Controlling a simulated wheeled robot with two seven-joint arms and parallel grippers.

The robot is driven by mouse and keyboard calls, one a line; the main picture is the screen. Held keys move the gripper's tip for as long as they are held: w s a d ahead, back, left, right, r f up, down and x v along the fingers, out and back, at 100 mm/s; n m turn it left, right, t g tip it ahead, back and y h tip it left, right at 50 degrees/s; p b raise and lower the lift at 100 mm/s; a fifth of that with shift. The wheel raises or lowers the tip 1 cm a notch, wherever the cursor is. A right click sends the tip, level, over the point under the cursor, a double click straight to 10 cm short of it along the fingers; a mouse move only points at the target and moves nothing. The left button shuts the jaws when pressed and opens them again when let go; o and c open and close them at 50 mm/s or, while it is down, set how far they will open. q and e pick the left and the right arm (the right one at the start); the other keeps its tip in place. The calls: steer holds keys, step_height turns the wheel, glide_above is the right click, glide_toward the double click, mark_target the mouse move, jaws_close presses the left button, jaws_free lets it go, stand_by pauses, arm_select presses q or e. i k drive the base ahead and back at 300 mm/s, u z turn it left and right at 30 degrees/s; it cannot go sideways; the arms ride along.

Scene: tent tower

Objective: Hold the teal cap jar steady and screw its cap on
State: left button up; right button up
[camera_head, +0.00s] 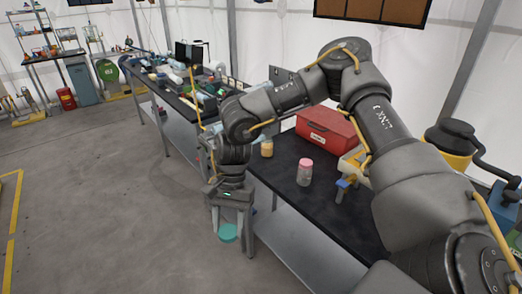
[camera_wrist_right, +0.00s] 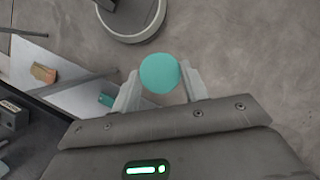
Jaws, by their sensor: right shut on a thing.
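My right gripper (camera_head: 229,238) hangs down off the left end of the near dark bench, above the floor. It is shut on a round teal cap (camera_head: 228,232). In the right wrist view the cap (camera_wrist_right: 159,73) sits between the two pale fingertips (camera_wrist_right: 159,80); no jar body shows with it. I do not make out a teal cap jar on the bench. A jar with a pink lid (camera_head: 304,172) and a jar with a yellow-orange body (camera_head: 267,148) stand upright there. My left gripper is not in view.
The dark bench top (camera_head: 283,176) also holds a red toolbox (camera_head: 325,128) and a yellow-and-blue item (camera_head: 346,183). A pale lower shelf (camera_wrist_right: 72,85) carries a small brown block (camera_wrist_right: 43,73). A small teal thing (camera_wrist_right: 106,100) shows near the left finger. The floor (camera_head: 120,200) at left is clear.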

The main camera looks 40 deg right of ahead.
mark_target(266, 142)
steer(key=u, duration=0.05)
steer(key=k, duration=0.3)
steer(key=z, duration=1.3)
steer(key=i, duration=0.5)
steer(key=u, duration=0.05)
